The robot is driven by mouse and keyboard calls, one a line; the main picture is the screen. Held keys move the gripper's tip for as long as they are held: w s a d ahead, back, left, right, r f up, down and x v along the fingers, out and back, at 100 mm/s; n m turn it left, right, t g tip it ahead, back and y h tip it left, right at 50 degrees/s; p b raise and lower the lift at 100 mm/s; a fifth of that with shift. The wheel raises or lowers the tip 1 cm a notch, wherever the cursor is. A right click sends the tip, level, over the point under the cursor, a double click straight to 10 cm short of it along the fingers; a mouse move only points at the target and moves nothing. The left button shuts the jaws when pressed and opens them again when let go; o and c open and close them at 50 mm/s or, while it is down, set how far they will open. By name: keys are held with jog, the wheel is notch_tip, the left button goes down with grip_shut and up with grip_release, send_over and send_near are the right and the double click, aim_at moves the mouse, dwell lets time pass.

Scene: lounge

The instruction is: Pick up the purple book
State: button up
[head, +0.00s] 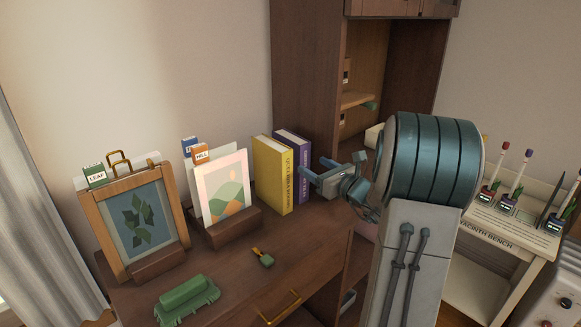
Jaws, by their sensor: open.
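The purple book (304,166) stands upright on the brown desk (310,240), with its lettered spine facing forward and right. A yellow book (274,175) stands upright close against its left side and hides most of its left cover. My gripper (308,178) is open and empty-looking at the purple book's right edge, with its fingers pointing left toward the spine. I cannot tell from this view whether the fingers touch the book or are around it.
A framed leaf picture (137,220) and a landscape card (222,191) in a wooden holder stand left on the desk. A green object (187,298) lies at the front. A tall cabinet (308,80) rises behind. A white bench (490,228) with several holders stands right.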

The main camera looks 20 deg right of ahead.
aim_at(305, 160)
jog(key=x, duration=0.5)
jog(key=shift+a+r, duration=0.1)
jog(key=shift+a, duration=0.2)
jog(key=c, duration=1.2)
jog(key=shift+r, duration=0.1)
grip_shut()
